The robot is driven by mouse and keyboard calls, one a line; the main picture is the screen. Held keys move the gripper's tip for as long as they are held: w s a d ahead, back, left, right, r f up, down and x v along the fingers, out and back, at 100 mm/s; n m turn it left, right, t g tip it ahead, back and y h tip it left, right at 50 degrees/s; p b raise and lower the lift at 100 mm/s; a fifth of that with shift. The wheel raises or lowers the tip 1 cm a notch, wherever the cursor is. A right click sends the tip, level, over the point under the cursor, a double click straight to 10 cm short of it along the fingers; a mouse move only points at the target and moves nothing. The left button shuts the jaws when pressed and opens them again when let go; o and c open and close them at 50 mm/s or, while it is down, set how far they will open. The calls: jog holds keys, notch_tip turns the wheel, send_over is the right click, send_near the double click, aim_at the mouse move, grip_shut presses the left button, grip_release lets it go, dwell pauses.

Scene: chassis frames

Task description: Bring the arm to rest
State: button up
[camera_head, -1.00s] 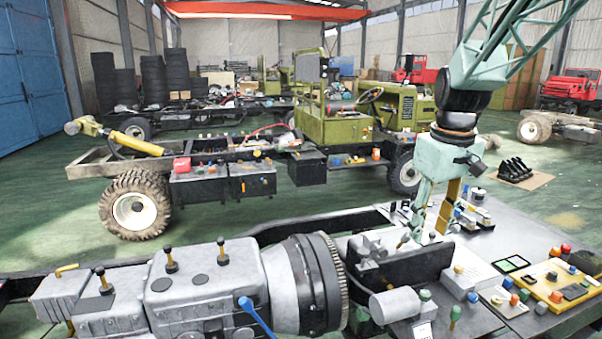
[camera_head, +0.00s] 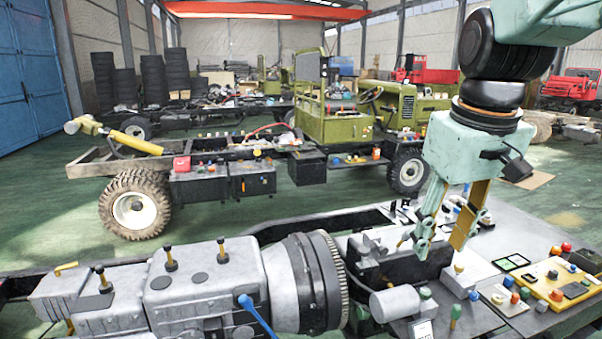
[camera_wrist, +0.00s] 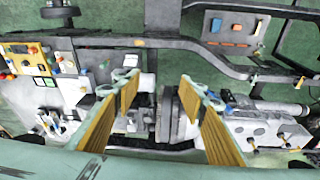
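My gripper (camera_head: 440,247) hangs from the pale green arm at the right of the head view, with its fingers pointing down above the grey work surface (camera_head: 490,235). In the wrist view my gripper (camera_wrist: 158,84) shows its two yellow-padded fingers well apart, with nothing between them. The grey engine and gearbox (camera_head: 215,290) lies below and to the left in the head view. In the wrist view part of the gearbox (camera_wrist: 265,132) lies beyond the right finger. I cannot tell the exact height of the fingertips above the surface.
A yellow control panel (camera_head: 555,287) with buttons sits at the right front. A dark bracket (camera_head: 400,268) and a grey cylinder (camera_head: 393,305) stand close below my gripper. A green vehicle chassis (camera_head: 345,120) stands behind. Green floor (camera_head: 60,215) is open at the left.

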jog(key=s+a+f+m, duration=0.1)
jog(key=s+a, duration=0.1)
jog(key=s, duration=0.9)
jog(key=s+a+f+m+t+b, duration=0.1)
jog(key=s+a, duration=0.1)
jog(key=s, duration=1)
jog(key=shift+a+f, duration=0.15)
jog(key=shift+a, duration=0.15)
jog(key=shift+d, duration=0.1)
